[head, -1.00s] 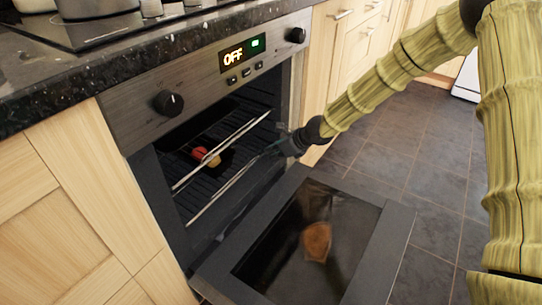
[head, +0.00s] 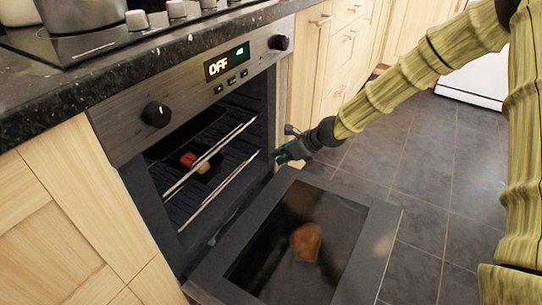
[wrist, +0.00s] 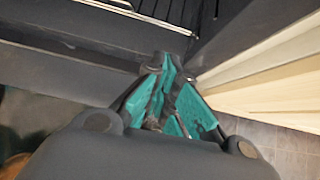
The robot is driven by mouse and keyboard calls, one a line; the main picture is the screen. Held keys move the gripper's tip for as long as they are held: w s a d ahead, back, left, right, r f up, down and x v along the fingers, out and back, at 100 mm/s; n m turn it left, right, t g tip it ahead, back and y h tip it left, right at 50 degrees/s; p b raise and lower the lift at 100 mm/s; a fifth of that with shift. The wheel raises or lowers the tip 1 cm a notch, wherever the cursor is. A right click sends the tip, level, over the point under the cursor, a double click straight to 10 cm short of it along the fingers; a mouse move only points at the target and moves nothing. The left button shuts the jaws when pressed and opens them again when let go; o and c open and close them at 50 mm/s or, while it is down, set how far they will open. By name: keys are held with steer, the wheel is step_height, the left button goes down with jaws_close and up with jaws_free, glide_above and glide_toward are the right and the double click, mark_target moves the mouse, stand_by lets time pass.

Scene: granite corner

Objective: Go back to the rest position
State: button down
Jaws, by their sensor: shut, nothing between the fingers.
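My gripper (head: 280,156) is at the right side of the open oven (head: 132,185), near the oven's right edge and above the hinge side of the lowered door. In the wrist view its teal fingers (wrist: 168,95) are together with nothing between them. My arm comes in from the upper right in the head view.
The oven door (head: 375,245) is folded down, with a brown item (head: 306,242) showing on its glass. Red and yellow items (head: 203,167) sit inside on a rack (head: 222,147). A pot (head: 82,14) stands on the hob. Tiled floor (head: 425,150) is clear to the right.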

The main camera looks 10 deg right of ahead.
steer(key=p+v, duration=0.2)
steer(key=v, duration=0.3)
steer(key=s+d+f+n+g+h+p, duration=0.2)
steer(key=s+n+p, duration=0.2)
steer(key=s+p, duration=0.3)
steer(key=s+d+f+n+g+h+p, duration=0.1)
steer(key=s+n+g+h+p, duration=0.15)
steer(key=s+p, duration=0.45)
steer(key=s+d+f+n+g+h+p, duration=0.15)
steer(key=s+n+p, duration=0.3)
steer(key=s, duration=0.55)
steer(key=s+r+n+p, duration=0.6)
steer(key=s+n+p, duration=0.1)
steer(key=s+p, duration=0.2)
steer(key=s+r+n+p, duration=0.6)
steer(key=s+p, duration=0.3)
steer(key=s, duration=0.3)
steer(key=shift+s+d+n+h, duration=0.2)
steer(key=shift+d+n+h, duration=0.25)
steer(key=shift+n, duration=0.35)
steer(key=shift+f, duration=0.1)
